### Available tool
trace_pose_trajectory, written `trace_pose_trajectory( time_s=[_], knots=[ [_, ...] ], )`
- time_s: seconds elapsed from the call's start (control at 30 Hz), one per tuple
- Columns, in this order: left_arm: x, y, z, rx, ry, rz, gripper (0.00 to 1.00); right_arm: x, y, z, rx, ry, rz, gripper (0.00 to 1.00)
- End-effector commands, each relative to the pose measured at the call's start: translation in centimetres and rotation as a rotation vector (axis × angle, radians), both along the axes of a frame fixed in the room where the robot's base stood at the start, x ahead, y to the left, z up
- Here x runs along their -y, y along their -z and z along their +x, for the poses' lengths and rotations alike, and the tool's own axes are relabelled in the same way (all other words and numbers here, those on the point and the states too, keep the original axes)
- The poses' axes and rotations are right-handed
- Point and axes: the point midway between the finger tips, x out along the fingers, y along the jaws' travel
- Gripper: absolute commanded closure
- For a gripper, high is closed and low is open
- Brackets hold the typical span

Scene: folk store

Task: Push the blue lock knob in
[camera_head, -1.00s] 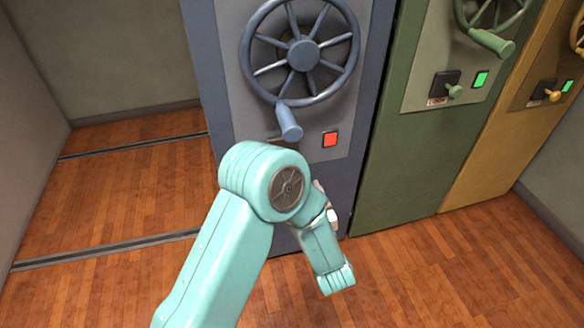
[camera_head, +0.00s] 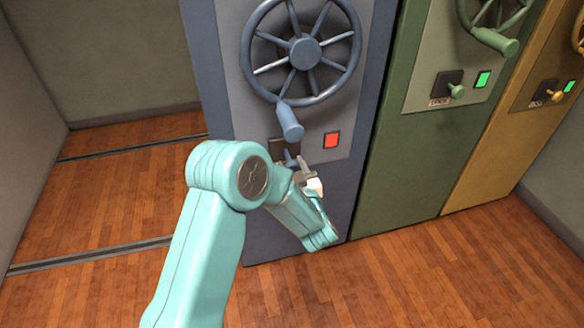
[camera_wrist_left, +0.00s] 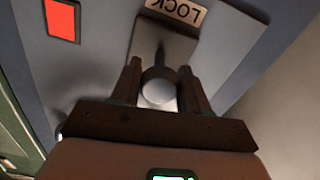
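The blue lock knob (camera_head: 289,158) sits on a dark plate below the blue wheel's handle, on the blue safe door (camera_head: 335,190); my gripper partly covers it. In the left wrist view the knob's rounded end (camera_wrist_left: 158,90) shows on a dark stem, under the LOCK label (camera_wrist_left: 177,11). My left gripper (camera_head: 301,168) is at the knob. In the left wrist view its two fingers (camera_wrist_left: 160,80) stand apart, one on each side of the knob. Whether they touch it is unclear. My right gripper is out of view.
A red light (camera_head: 331,140) is right of the knob, and the blue spoked wheel (camera_head: 304,52) is above. Green (camera_head: 410,190) and yellow (camera_head: 500,150) safes with lit green lights stand to the right. The wooden floor in front is clear.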

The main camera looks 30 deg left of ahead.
Motion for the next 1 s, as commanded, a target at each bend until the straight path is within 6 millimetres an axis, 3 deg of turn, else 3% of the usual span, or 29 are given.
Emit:
trace_pose_trajectory(
  time_s=[0.03,0.1,0.27,0.47,0.7,0.73,0.8,1.0],
  knots=[
    [0.0,0.0,0.0,0.0,-0.001,0.0,0.86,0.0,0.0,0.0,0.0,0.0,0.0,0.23],
    [0.0,0.0,0.0,0.0,-0.001,0.0,1.0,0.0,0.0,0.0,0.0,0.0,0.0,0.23],
    [-0.6,0.2,0.4,0.0,-0.004,-0.002,1.0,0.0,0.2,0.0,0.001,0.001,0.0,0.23],
    [-2.6,0.2,2.1,0.001,-0.004,-0.002,1.0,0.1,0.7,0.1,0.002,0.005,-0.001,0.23],
    [-2.7,0.0,2.2,0.0,-0.003,-0.001,1.0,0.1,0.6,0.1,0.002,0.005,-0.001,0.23],
    [-2.7,0.0,2.2,0.001,-0.003,0.0,0.53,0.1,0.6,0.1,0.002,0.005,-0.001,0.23],
    [-2.7,0.0,2.2,0.001,-0.002,0.0,0.3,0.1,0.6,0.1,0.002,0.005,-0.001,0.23],
    [-2.7,0.0,2.2,0.0,-0.002,0.0,0.3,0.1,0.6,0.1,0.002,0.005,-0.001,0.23]
  ],
)
